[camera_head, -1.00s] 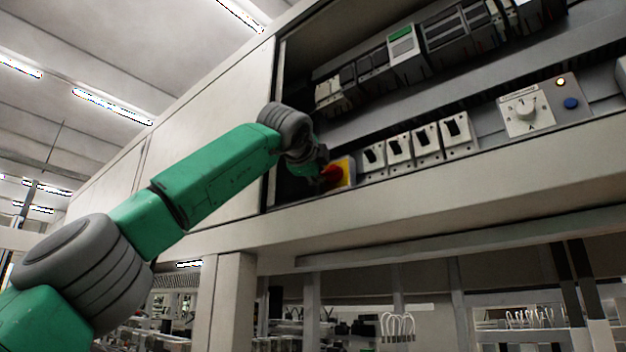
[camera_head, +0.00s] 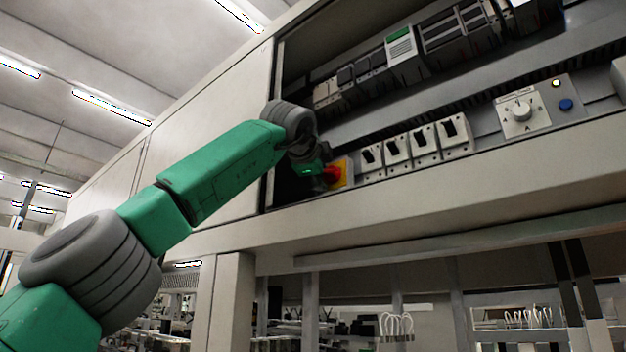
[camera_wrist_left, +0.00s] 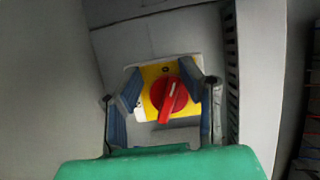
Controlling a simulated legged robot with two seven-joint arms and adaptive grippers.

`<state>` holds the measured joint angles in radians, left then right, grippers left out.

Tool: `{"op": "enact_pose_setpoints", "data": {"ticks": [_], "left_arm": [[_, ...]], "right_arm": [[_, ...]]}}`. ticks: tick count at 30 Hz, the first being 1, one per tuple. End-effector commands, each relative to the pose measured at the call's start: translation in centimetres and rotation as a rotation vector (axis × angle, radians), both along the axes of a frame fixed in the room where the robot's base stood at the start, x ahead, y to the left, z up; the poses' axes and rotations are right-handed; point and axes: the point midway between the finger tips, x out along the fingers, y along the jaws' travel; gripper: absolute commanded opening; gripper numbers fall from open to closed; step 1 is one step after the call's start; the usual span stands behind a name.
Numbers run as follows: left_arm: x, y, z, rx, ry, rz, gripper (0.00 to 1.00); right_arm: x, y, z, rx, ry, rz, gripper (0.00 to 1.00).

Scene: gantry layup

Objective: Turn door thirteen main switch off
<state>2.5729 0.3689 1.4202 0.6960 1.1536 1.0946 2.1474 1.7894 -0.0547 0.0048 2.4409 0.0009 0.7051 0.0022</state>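The main switch is a red rotary knob (camera_head: 331,174) on a yellow plate (camera_head: 346,170), at the lower left corner inside the open cabinet. In the left wrist view the red knob (camera_wrist_left: 169,97) shows on its yellow plate (camera_wrist_left: 157,73), its grip bar pointing down and slightly left. My left gripper (camera_head: 318,168) is right at the switch. In the wrist view its fingers (camera_wrist_left: 163,88) are open, one on each side of the knob. Yellow shows between the left finger and the knob; contact on the right is unclear. My right gripper is not in view.
A row of breakers (camera_head: 411,147) stands right of the switch, with a selector dial (camera_head: 520,111) and a blue button (camera_head: 566,104) beyond. The cabinet's side wall (camera_head: 220,150) is close left of my wrist. A lower sill (camera_head: 430,200) runs below.

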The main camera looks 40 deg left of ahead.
Motion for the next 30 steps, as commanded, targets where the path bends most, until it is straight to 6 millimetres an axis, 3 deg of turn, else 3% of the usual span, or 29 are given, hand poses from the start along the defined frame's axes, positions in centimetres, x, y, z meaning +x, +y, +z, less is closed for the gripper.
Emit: {"op": "enact_pose_setpoints", "data": {"ticks": [11,16,30], "left_arm": [[-0.1,0.9,-0.1,-0.005,-0.001,-0.003,0.30],[-1.0,0.9,0.0,-0.004,-0.003,-0.003,0.30],[-9.2,-2.5,0.2,0.001,-0.005,-0.003,0.30]], "right_arm": [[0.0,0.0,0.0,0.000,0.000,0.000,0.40],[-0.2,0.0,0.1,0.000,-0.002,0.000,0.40],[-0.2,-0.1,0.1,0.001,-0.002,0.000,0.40]]}}
